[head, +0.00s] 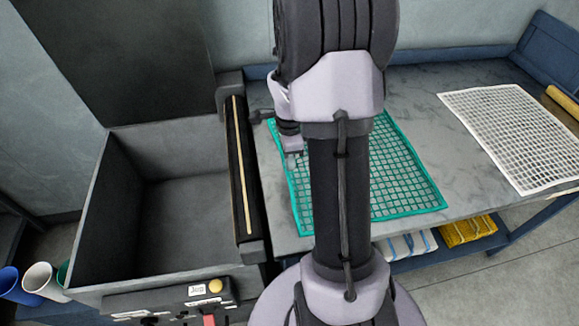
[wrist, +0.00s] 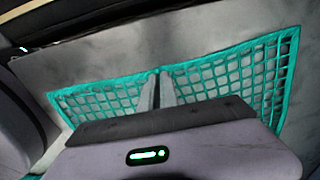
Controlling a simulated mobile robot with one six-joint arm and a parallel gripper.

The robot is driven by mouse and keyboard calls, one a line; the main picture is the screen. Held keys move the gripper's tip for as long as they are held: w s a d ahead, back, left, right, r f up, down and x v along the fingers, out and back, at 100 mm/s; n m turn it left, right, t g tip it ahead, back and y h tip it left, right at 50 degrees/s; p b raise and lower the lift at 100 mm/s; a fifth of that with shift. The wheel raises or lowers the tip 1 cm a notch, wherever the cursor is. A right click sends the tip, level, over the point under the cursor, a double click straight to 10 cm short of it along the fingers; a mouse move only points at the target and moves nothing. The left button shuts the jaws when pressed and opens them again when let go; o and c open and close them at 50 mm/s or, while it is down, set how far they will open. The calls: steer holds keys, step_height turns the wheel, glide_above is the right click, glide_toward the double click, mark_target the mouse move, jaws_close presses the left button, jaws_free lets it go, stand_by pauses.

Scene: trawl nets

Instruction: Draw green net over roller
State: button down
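The green net (head: 405,180) lies mostly flat on the grey table, and my arm hides its middle. Its left edge runs close to the roller (head: 240,165), a dark bar with a pale strip along the table's left end. My gripper (head: 292,152) is low at the net's left edge, right of the roller. In the wrist view, the green net (wrist: 225,78) spreads to both sides of my gripper (wrist: 160,73). The fingertips are close together, with the net's teal border between them and kinked upward there. The net is not over the roller.
A deep dark open bin (head: 180,190) stands left of the roller, with a control panel (head: 190,300) in front. A white net (head: 515,135) lies at the table's right. Cups (head: 40,280) stand at lower left. Folded cloths (head: 465,230) lie under the table.

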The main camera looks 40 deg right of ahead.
steer(key=shift+r+p, duration=2.05)
steer(key=shift+r, duration=0.9)
steer(key=shift+w+a+f, duration=0.1)
steer(key=shift+a+f, duration=0.05)
steer(key=w+a, duration=0.1)
steer(key=a, duration=0.1)
steer(key=w+a, duration=0.2)
steer(key=w+a+b, duration=0.1)
steer(key=a, duration=0.1)
steer(key=shift+w+a, duration=0.15)
steer(key=shift+a, duration=0.15)
steer(key=w+a, duration=0.9)
steer(key=a, duration=0.5)
step_height(320, 180, down, 9)
steer(key=b, duration=0.6)
steer(key=shift+d, duration=0.15)
steer(key=c, duration=0.9)
jaws_free()
steer(key=shift+s, duration=0.1)
steer(key=shift+c, duration=0.2)
steer(key=shift+o, duration=0.4)
